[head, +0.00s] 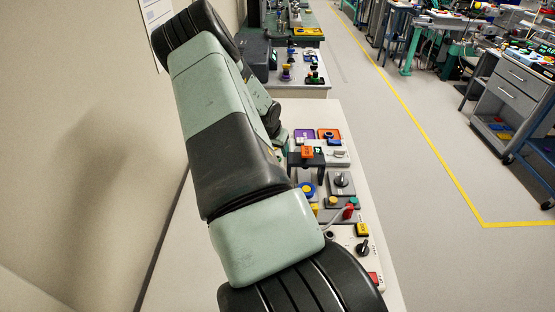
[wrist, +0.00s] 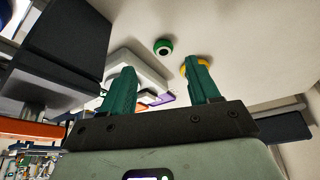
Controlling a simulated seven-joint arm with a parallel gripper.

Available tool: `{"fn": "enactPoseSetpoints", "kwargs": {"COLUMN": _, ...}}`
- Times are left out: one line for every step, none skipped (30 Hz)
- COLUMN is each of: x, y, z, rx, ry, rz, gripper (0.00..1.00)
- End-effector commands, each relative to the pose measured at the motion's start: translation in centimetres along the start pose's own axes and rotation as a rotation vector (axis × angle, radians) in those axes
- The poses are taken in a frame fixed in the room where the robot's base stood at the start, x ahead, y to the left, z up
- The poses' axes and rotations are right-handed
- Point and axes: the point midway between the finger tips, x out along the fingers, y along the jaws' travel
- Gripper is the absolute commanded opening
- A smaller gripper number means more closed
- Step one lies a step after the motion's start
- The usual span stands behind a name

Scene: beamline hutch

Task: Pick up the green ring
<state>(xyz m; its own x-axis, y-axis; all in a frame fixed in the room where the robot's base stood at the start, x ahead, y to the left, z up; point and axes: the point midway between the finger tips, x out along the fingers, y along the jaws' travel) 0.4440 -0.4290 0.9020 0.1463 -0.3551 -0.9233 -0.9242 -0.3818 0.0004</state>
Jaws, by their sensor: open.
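The green ring (wrist: 163,47) lies on a pale surface in the wrist view, small, with a pale centre and dark inner edge. My gripper (wrist: 160,67) is open, with its two green fingers apart and nothing seen between them. The ring appears beyond the fingertips, between them in the picture and not touching either. I cannot make out the ring in the head view, where my arm covers much of the table.
A yellow round thing (wrist: 184,69) is partly hidden behind the right finger. A dark box (wrist: 66,40) and a white plate (wrist: 137,63) stand left of the ring. In the head view, a black bracket (head: 319,160), a grey knob box (head: 341,189) and a purple tray (head: 304,133) crowd the bench.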

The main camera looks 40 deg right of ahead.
Motion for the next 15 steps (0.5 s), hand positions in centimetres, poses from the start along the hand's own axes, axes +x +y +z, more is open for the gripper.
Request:
{"fn": "enactPoseSetpoints", "kwargs": {"x": 0.4, "y": 0.0, "z": 0.0, "rx": -0.001, "ry": -0.001, "rz": 0.001, "gripper": 0.61}}
{"fn": "enactPoseSetpoints", "kwargs": {"x": 0.7, "y": -0.1, "z": 0.1, "rx": -0.002, "ry": -0.001, "rz": 0.001, "gripper": 0.61}}
{"fn": "enactPoseSetpoints", "kwargs": {"x": 1.2, "y": -0.2, "z": 0.1, "rx": -0.001, "ry": -0.002, "rz": 0.001, "gripper": 0.61}}
{"fn": "enactPoseSetpoints", "kwargs": {"x": 1.7, "y": -0.2, "z": 0.1, "rx": -0.002, "ry": -0.002, "rz": 0.001, "gripper": 0.61}}
{"fn": "enactPoseSetpoints", "kwargs": {"x": 2.2, "y": -0.3, "z": 0.1, "rx": -0.003, "ry": -0.002, "rz": 0.001, "gripper": 0.61}}
{"fn": "enactPoseSetpoints", "kwargs": {"x": 2.9, "y": -0.4, "z": 0.1, "rx": -0.002, "ry": -0.003, "rz": 0.001, "gripper": 0.61}}
{"fn": "enactPoseSetpoints", "kwargs": {"x": 3.3, "y": -0.5, "z": 0.1, "rx": -0.002, "ry": -0.002, "rz": 0.001, "gripper": 0.61}}
{"fn": "enactPoseSetpoints", "kwargs": {"x": 3.7, "y": -0.5, "z": 0.1, "rx": -0.002, "ry": -0.002, "rz": 0.002, "gripper": 0.61}}
{"fn": "enactPoseSetpoints", "kwargs": {"x": 4.2, "y": -0.5, "z": 0.0, "rx": -0.001, "ry": -0.001, "rz": 0.001, "gripper": 0.61}}
{"fn": "enactPoseSetpoints", "kwargs": {"x": 4.5, "y": -0.5, "z": 0.0, "rx": 0.0, "ry": -0.001, "rz": 0.001, "gripper": 0.61}}
{"fn": "enactPoseSetpoints", "kwargs": {"x": 4.8, "y": -0.5, "z": 0.0, "rx": 0.0, "ry": -0.001, "rz": 0.001, "gripper": 0.61}}
{"fn": "enactPoseSetpoints", "kwargs": {"x": 5.0, "y": -0.5, "z": 0.0, "rx": -0.001, "ry": 0.0, "rz": 0.0, "gripper": 0.61}}
{"fn": "enactPoseSetpoints", "kwargs": {"x": 5.1, "y": -0.5, "z": 0.0, "rx": -0.001, "ry": 0.0, "rz": 0.0, "gripper": 0.61}}
{"fn": "enactPoseSetpoints", "kwargs": {"x": 5.2, "y": -0.5, "z": 0.0, "rx": -0.001, "ry": 0.0, "rz": -0.001, "gripper": 0.61}}
{"fn": "enactPoseSetpoints", "kwargs": {"x": 5.2, "y": -0.5, "z": 0.0, "rx": -0.001, "ry": -0.001, "rz": -0.001, "gripper": 0.61}}
